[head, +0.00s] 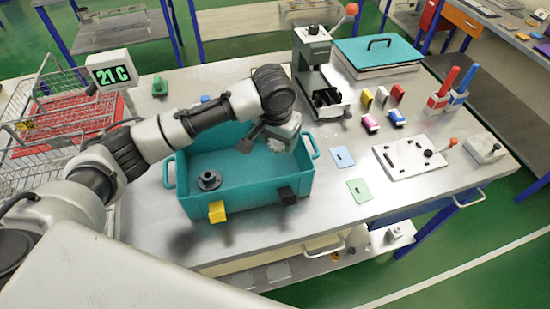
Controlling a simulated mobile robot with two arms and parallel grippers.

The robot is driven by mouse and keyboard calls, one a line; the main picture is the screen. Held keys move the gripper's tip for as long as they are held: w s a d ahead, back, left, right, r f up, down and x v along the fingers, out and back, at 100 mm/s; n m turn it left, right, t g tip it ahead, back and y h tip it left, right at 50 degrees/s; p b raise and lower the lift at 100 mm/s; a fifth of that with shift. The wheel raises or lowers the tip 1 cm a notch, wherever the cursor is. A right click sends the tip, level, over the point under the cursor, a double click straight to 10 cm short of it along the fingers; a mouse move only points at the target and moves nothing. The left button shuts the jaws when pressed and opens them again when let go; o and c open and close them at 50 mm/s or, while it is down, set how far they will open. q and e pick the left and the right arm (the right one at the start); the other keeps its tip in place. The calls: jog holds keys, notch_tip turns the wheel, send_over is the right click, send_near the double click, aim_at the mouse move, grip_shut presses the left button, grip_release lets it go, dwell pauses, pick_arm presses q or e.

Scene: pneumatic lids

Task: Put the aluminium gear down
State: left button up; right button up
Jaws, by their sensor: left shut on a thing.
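My left gripper (266,143) is over the right part of the teal bin (244,194), pointing down. It is shut on a small light grey piece, which looks like the aluminium gear (276,146); the gripper partly hides it. A dark grey gear-like part (209,180) with a raised hub lies flat on the bin floor at the left, apart from the gripper. My right gripper is not in view.
A wire basket (62,125) is at left.

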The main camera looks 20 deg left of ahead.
aim_at(278, 166)
pick_arm(q)
notch_tip(278, 166, down, 8)
jog(key=shift+r+p, duration=0.1)
jog(key=shift+p, duration=0.25)
jog(key=o, duration=0.9)
jog(key=shift+o, duration=0.2)
jog(key=shift+r, duration=0.15)
jog(key=r, duration=0.4)
jog(key=s+r, duration=0.1)
jog(key=r, duration=0.2)
jog(key=r+b, duration=0.1)
jog(key=r, duration=0.3)
jog(key=shift+s+a+r, duration=0.1)
jog(key=shift+s+r, duration=0.1)
jog(key=shift+r, duration=0.1)
